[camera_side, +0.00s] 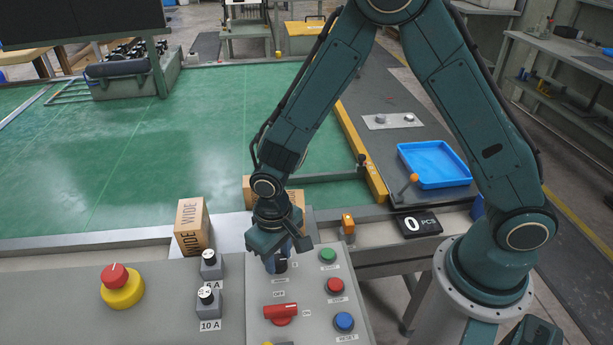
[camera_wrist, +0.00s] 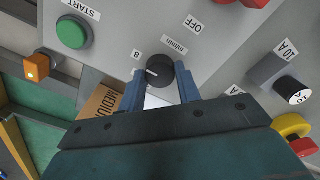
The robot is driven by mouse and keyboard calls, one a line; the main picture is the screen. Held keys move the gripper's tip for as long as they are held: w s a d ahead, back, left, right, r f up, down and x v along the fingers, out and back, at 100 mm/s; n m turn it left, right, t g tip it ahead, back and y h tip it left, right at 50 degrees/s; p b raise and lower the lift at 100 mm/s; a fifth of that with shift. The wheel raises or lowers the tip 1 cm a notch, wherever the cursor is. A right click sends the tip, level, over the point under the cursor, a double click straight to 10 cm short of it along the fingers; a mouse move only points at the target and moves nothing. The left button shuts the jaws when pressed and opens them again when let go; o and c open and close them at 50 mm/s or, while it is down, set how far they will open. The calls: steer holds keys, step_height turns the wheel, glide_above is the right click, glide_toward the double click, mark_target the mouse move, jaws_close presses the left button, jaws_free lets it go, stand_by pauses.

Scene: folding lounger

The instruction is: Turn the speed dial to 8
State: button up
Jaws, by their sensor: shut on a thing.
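A short white pointer mark on the dial points to the left in the wrist view. The printed number 8 (camera_wrist: 137,55) lies to the upper left of the dial. Other scale marks are hidden by the fingers or not readable. In the side view my gripper (camera_side: 277,254) points down at the panel and mostly covers the dial (camera_side: 281,266).
Close by on the panel are a green START button (camera_side: 328,255), a red button (camera_side: 335,285), a blue RESET button (camera_side: 344,321) and a red OFF/ON switch (camera_side: 281,311). A "WIDE" box (camera_side: 190,228) and an emergency stop (camera_side: 120,285) stand left.

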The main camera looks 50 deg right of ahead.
mark_target(279, 259)
steer(key=o, duration=1)
steer(key=shift+r, duration=0.15)
step_height(279, 259, up, 14)
steer(key=shift+f, duration=0.2)
steer(key=shift+d, duration=0.1)
stand_by(0.4)
